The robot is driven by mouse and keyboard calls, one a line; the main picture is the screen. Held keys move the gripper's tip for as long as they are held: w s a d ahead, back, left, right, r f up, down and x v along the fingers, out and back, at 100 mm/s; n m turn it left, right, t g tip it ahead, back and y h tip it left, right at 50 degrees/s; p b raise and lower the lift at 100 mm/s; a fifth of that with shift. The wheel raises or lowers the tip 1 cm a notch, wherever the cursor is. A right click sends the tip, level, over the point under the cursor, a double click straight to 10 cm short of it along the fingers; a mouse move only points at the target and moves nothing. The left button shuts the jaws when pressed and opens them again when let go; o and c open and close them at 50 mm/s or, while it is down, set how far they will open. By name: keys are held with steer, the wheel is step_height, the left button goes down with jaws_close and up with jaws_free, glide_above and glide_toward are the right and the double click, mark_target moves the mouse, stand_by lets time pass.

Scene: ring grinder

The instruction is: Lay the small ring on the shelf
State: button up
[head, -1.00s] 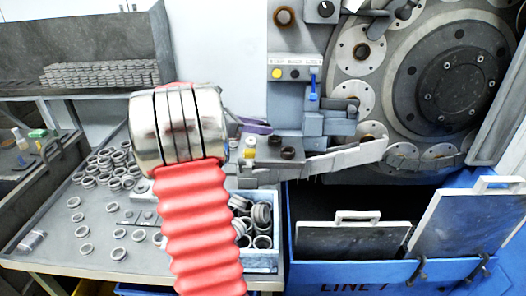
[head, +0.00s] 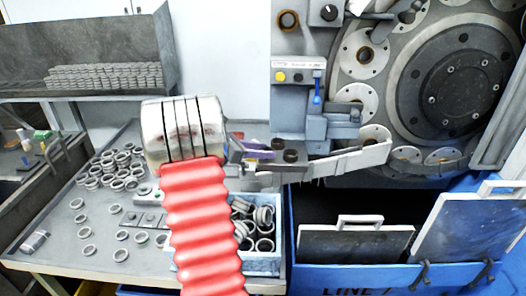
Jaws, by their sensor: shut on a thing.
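My gripper (head: 246,149) shows only in part, to the right of my silver wrist and red sleeve, which hide much of it. It is shut, and its tip is close to the left end of the grey ledge on the machine. The small ring in it cannot be made out. Two dark rings stand on this ledge, one farther back (head: 278,144) and one in front (head: 291,156). A grey shelf (head: 40,95) at the back left bears rows of stacked rings (head: 105,76).
Many loose rings (head: 112,168) lie on the grey table (head: 60,255). A blue box (head: 263,268) of rings stands at its right front. A slanted grey chute (head: 350,160) runs right towards the large wheel (head: 447,82). A blue bin (head: 375,276) holds dark panels.

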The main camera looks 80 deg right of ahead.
steer(key=shift+f, duration=0.2)
steer(key=shift+f, duration=0.1)
steer(key=o, duration=1.1)
steer(key=shift+w+a, duration=0.1)
steer(key=v, duration=1.2)
